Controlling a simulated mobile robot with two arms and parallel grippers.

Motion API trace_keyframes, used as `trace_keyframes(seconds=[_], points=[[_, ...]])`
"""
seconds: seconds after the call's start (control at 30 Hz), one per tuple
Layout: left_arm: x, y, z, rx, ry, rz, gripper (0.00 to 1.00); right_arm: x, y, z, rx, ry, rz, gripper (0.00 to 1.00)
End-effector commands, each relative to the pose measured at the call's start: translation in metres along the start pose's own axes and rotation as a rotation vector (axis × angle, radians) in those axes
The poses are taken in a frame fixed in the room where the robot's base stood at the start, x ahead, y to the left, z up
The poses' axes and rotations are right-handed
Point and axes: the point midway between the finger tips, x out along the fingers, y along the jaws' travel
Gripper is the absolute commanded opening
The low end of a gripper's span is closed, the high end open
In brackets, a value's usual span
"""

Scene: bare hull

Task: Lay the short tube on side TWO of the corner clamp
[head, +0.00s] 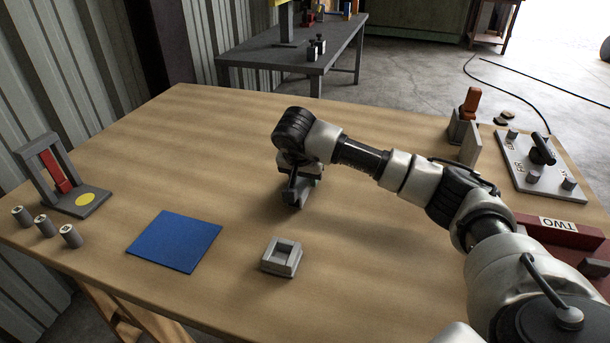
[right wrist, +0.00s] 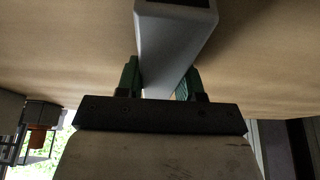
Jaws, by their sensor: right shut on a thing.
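My right gripper (head: 296,178) is shut on a grey square tube (head: 301,192), apparently the short tube, over the middle of the table. In the right wrist view the tube (right wrist: 178,45) sits between the green-padded fingers (right wrist: 160,80) with its dark open end at the top edge. I cannot tell how high it is above the wood. The dark red corner clamp (head: 540,236) lies at the right edge, with a pale label reading TWO on one side; my right arm and the picture edge hide much of it. My left gripper is not in view.
A grey square holder with a recess (head: 268,266) and a blue mat (head: 174,241) lie in front. Several grey cylinders (head: 44,226) and a red-levered stand (head: 90,203) are at left. A grey plate with knobs (head: 520,165) is at back right. The table's back middle is clear.

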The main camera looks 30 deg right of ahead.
Motion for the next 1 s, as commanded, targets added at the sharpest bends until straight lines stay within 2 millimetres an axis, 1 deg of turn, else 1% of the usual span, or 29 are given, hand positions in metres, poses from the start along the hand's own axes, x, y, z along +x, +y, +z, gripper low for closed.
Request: trace_keyframes(seconds=[0.13, 0.33, 0.37, 0.5, 0.77, 0.87, 0.97, 1.0], points=[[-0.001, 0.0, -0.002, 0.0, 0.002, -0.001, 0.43, -0.002, 0.0, -0.001, 0.001, 0.002, -0.002, 0.09], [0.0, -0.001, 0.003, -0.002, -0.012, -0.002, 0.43, 0.002, 0.0, 0.0, 0.001, 0.002, -0.002, 0.09], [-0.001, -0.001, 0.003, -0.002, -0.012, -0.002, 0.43, 0.001, 0.0, 0.0, 0.001, 0.001, -0.001, 0.42], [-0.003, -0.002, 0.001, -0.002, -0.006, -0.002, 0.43, 0.001, 0.0, 0.0, 0.001, 0.001, -0.001, 0.63], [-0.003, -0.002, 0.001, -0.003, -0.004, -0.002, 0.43, 0.001, 0.0, 0.0, 0.001, 0.001, -0.001, 0.63], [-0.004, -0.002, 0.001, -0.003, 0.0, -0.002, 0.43, -0.003, 0.0, -0.001, 0.001, 0.001, -0.001, 0.63], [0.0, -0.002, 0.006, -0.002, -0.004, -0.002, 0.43, -0.018, -0.001, -0.002, 0.001, 0.003, -0.005, 0.63], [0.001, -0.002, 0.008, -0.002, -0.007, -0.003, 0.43, -0.025, -0.001, -0.002, 0.001, 0.004, -0.004, 0.63]])
